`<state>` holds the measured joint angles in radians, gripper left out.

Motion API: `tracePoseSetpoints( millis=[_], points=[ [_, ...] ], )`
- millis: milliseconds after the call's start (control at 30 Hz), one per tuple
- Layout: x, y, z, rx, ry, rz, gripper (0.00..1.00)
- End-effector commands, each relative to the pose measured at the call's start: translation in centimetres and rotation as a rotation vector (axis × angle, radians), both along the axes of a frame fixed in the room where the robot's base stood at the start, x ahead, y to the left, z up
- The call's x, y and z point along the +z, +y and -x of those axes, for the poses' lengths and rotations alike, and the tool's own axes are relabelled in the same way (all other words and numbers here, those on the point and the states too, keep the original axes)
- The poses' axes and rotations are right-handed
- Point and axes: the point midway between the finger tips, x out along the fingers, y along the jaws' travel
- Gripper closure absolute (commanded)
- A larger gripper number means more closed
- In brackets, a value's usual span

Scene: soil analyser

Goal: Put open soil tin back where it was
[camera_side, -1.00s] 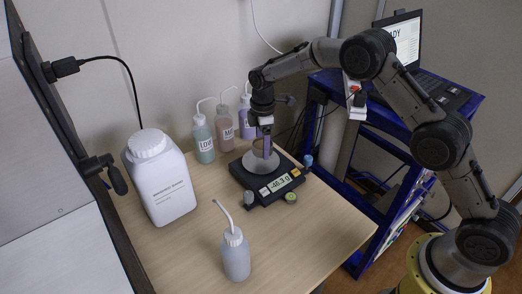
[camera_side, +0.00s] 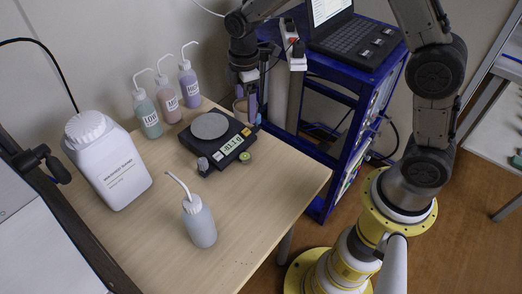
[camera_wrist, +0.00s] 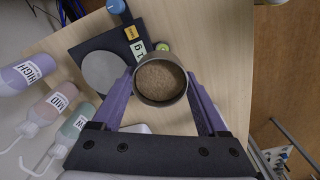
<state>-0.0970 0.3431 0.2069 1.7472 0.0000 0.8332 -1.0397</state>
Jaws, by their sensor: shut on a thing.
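My gripper (camera_wrist: 160,88) is shut on the open soil tin, with one purple finger on each side of it. The tin is round, metal-coloured and filled with brown soil (camera_wrist: 160,80) in the wrist view. In the side view, the tin (camera_side: 240,106) is partly hidden by my gripper (camera_side: 247,108), near the table's back right edge. It is off the scale, to the right of the pan. The black scale (camera_side: 222,152) has a bare round grey pan (camera_side: 209,125).
Three labelled wash bottles (camera_side: 148,118) stand at the back left. A large white jug (camera_side: 107,165) is at the left and a plain wash bottle (camera_side: 199,223) in front. A blue rack (camera_side: 345,90) with a laptop stands right. The table's front right is clear.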

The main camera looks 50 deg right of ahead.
Motion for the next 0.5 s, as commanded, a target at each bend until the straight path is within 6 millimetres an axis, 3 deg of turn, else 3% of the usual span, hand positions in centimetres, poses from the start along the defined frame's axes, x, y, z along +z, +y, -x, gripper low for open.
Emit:
tracePoseSetpoints(
  millis=[200,500],
  points=[
    [-2.1,0.3,7.3,-0.036,0.027,0.003,0.93],
    [-3.7,0.5,18.9,-0.031,0.041,0.007,0.93]
  ],
)
